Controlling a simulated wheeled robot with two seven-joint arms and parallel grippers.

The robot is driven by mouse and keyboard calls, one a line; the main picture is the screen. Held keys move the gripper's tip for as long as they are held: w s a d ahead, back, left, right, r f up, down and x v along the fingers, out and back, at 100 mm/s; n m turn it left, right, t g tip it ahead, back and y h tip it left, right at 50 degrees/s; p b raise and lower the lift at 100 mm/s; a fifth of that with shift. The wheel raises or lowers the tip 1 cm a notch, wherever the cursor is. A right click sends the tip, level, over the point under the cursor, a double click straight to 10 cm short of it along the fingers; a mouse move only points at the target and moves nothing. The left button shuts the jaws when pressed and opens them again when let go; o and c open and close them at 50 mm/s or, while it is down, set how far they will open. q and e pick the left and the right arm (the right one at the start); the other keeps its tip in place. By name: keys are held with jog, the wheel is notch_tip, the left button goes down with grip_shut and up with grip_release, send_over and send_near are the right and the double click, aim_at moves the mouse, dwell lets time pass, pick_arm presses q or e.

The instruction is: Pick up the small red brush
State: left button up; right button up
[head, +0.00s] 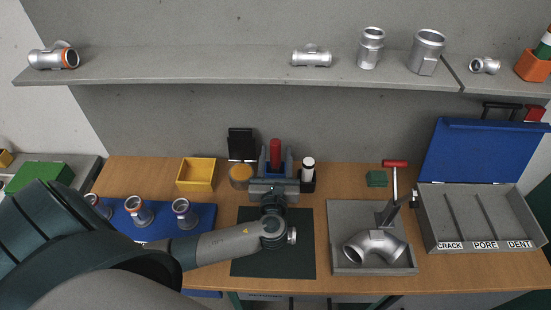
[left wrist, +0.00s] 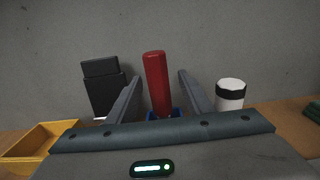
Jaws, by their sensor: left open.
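The small red brush (head: 275,148) stands upright at the back of the workbench, its lower part hidden behind my left gripper in the head view. In the left wrist view its red handle (left wrist: 157,82) rises between the two fingers, with a blue holder (left wrist: 176,113) at its base. My left gripper (head: 276,163) is open, with one finger on each side of the handle. A gap shows on both sides of the handle in the left wrist view. My right gripper is not in view.
A yellow bin (head: 196,187) stands left of the gripper, and a white bottle with a black band (head: 308,165) stands close on its right. A black box (head: 241,143) is behind left. A grey tray (head: 343,212) with a pipe elbow (head: 372,247) lies to the right.

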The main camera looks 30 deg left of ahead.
pick_arm(q)
jog(key=p+x, duration=0.1)
jog(key=x, duration=0.4)
jog(key=shift+s+a+f+p, duration=0.1)
jog(key=shift+s+p, duration=0.05)
jog(key=shift+p, duration=0.25)
jog(key=c, duration=1.1)
